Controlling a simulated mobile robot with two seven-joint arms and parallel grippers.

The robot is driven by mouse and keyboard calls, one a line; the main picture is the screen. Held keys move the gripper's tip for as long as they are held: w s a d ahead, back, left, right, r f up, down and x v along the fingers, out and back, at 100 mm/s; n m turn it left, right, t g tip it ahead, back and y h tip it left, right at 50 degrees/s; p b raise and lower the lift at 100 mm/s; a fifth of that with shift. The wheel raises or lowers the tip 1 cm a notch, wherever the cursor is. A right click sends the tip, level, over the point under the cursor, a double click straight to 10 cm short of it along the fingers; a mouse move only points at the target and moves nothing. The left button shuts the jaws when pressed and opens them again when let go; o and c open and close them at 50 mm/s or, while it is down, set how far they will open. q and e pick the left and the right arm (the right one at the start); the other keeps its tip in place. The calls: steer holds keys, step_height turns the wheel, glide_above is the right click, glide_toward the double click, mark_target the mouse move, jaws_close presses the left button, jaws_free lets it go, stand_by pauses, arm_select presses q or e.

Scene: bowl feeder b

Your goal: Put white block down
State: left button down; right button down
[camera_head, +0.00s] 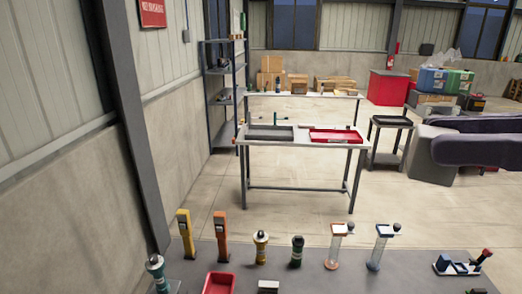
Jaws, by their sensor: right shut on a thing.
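A small block with a pale top (268,285) shows at the bottom edge, on the dark grey near table (320,277). Its lower part is cut off by the frame. It looks whitish, but I cannot tell for sure that it is the white block. A red tray (219,284) lies to its left on the same table, also partly cut off. I cannot make out the jaws of my right gripper or anything between them. My left gripper does not show.
The near table holds a yellow stand (186,232), an orange stand (220,237), several cylinders and two white-topped posts. A white-topped table (301,144) with a grey tray (270,133) and a red tray (335,136) stands beyond. Floor between them is clear. Dark rounded bulk (480,146) fills the right.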

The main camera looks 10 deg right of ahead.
steer(key=w+d+f+m+t+h+b, duration=0.25)
steer(key=w+d+f+h+b, duration=0.2)
steer(key=f, duration=0.45)
steer(key=w+d+f+m+t+h+b, duration=0.2)
steer(key=w+d+f+m+h+b, duration=0.15)
steer(key=f+b, duration=0.35)
steer(key=w+d+f+m+t+h+b, duration=0.25)
steer(key=w+d+f+b, duration=0.25)
steer(key=f, duration=0.5)
steer(key=w+f+m+h+b, duration=0.2)
steer(key=f+b, duration=0.3)
steer(key=f, duration=0.4)
steer(key=w+a+f+m+h+b, duration=0.1)
steer(key=w+f+m+h+b, duration=0.1)
steer(key=f+b, duration=0.4)
step_height(320, 180, down, 4)
steer(key=shift+r+m+g+h, duration=0.1)
steer(key=shift+m+g+h, duration=0.35)
steer(key=shift+h, duration=0.5)
steer(key=shift+a, duration=0.1)
